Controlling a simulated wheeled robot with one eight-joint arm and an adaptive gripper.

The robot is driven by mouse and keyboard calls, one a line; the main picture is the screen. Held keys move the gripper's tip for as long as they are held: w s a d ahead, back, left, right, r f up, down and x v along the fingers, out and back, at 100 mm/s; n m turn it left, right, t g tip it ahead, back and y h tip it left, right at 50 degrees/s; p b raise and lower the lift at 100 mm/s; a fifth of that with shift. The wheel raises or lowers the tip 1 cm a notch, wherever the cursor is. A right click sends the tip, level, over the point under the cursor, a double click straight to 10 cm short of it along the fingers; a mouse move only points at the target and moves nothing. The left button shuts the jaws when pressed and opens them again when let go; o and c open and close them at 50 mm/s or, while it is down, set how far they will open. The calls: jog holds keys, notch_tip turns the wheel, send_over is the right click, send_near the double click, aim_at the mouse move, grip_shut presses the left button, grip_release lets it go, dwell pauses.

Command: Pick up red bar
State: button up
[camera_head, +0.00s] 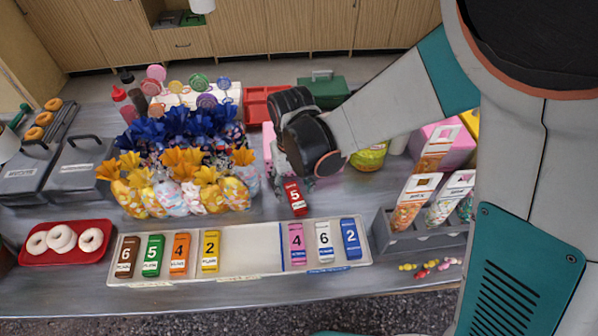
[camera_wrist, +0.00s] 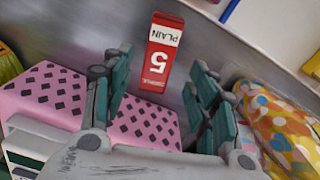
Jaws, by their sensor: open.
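The red bar (camera_head: 295,198) lies on the metal counter just behind the long white tray (camera_head: 262,258), with a white label and a "5". In the wrist view the red bar (camera_wrist: 159,53) lies beyond the fingertips, lined up with the gap between them. My gripper (camera_wrist: 160,78) is open, with teal-padded fingers apart and nothing between them. In the head view my gripper is mostly hidden behind my wrist, just behind the bar. The tray holds brown, green, orange and yellow bars at left and pink, white and blue bars at right.
Wrapped sweet bags with blue and yellow tops (camera_head: 188,165) crowd the left of my gripper. A pink spotted box (camera_wrist: 148,121) sits under the fingers in the wrist view. A grey rack (camera_head: 423,235) of sweet cones stands right. A red doughnut tray (camera_head: 66,257) is far left.

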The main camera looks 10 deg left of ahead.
aim_at(294, 194)
notch_tip(294, 194, down, 3)
jog(key=shift+w+f+b, duration=0.1)
jog(key=shift+f+b, duration=0.1)
jog(key=shift+b, duration=0.35)
jog(key=shift+d, duration=0.1)
jog(key=c, duration=1.2)
jog(key=shift+o, duration=0.2)
jog(key=shift+r, duration=0.2)
